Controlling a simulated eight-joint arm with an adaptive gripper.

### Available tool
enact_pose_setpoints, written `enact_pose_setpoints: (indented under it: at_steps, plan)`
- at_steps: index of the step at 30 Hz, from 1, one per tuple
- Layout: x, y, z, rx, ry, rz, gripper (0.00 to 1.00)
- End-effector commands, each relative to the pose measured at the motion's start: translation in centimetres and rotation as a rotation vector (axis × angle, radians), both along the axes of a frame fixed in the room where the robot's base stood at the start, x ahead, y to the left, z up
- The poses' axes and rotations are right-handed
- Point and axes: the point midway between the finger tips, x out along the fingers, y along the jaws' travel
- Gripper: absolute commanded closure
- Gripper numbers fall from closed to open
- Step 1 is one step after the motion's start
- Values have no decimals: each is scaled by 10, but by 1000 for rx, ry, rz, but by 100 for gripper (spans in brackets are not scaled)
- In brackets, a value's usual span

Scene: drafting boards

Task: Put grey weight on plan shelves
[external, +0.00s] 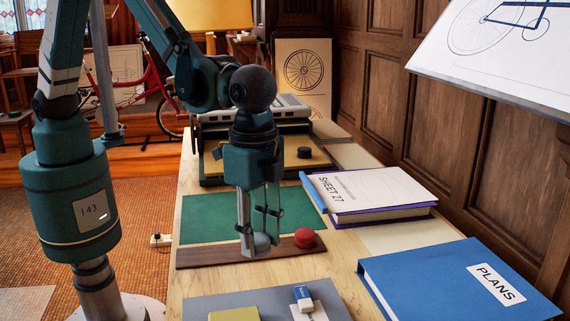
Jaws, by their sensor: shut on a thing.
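The grey weight (262,241) is a small rounded piece low between the fingertips of my gripper (258,246). My gripper points down and is shut on it, over the dark wooden strip (210,256). I cannot tell whether the weight touches the strip. Nothing in view is clearly labelled as plan shelves. A dark-framed unit with a tan top (287,156) stands at the back of the table, partly hidden by my arm, and may be them.
A red weight (305,238) sits on the strip, close right of my gripper. A black round piece (304,152) lies on the tan top. The SHEET 27 book (370,190) and blue PLANS binder (440,280) lie right. The green mat (200,215) has bare room.

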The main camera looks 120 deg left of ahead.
Motion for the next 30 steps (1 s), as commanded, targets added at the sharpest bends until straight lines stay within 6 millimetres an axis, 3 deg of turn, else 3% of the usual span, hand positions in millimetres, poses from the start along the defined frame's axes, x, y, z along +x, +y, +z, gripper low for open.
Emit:
enact_pose_setpoints:
  at_steps: [16,20,30]
  plan:
    - [-3,8,1,0,0,17,93]
    - [-8,23,1,0,0,51,93]
    - [-36,83,0,0,0,203,93]
